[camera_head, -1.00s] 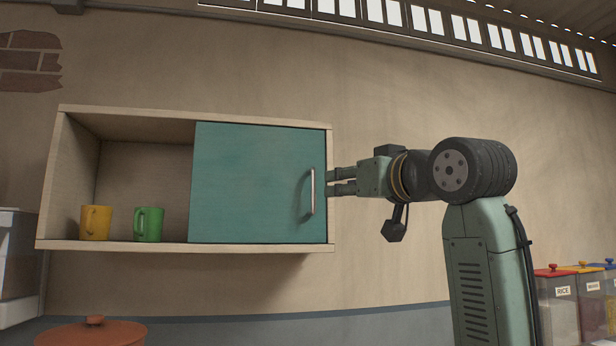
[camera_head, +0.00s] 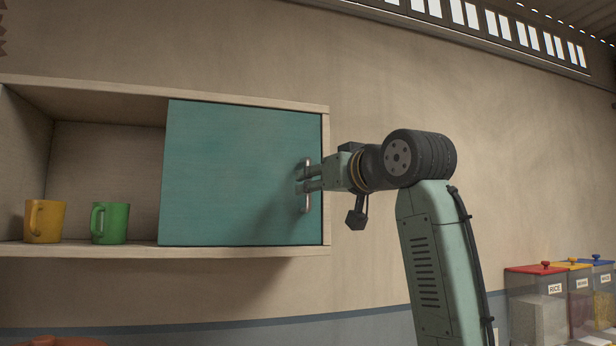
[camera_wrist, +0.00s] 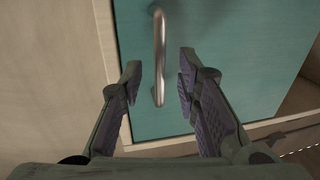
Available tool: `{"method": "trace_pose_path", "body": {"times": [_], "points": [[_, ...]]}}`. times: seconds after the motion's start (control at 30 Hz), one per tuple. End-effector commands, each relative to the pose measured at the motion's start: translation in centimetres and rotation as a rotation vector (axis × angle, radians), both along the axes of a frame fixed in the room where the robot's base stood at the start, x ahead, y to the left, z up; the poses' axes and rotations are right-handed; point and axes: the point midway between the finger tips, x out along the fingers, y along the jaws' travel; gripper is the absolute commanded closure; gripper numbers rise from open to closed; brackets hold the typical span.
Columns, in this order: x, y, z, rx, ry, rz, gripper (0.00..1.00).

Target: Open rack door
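The rack's teal door (camera_head: 230,175) covers the right part of the wall rack, flush with its frame. A metal bar handle (camera_head: 307,186) stands upright near the door's right edge. My gripper (camera_head: 300,181) is at the handle in the head view, its fingers overlapping it. In the wrist view my gripper (camera_wrist: 160,85) is open, and the handle (camera_wrist: 159,60) passes between the two fingers with a gap on each side. I see no contact with the handle.
A yellow mug (camera_head: 45,222) and a green mug (camera_head: 110,223) stand in the open left part of the rack (camera_head: 90,249). Lidded bins (camera_head: 537,305) stand at the lower right, and an orange-red lid (camera_head: 65,341) shows at lower left.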

Motion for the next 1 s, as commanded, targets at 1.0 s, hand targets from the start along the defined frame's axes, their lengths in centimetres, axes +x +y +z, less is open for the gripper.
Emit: {"method": "trace_pose_path", "body": {"times": [1.0], "points": [[2.6,1.5,0.0,0.0,-0.001,0.0,1.0]]}}
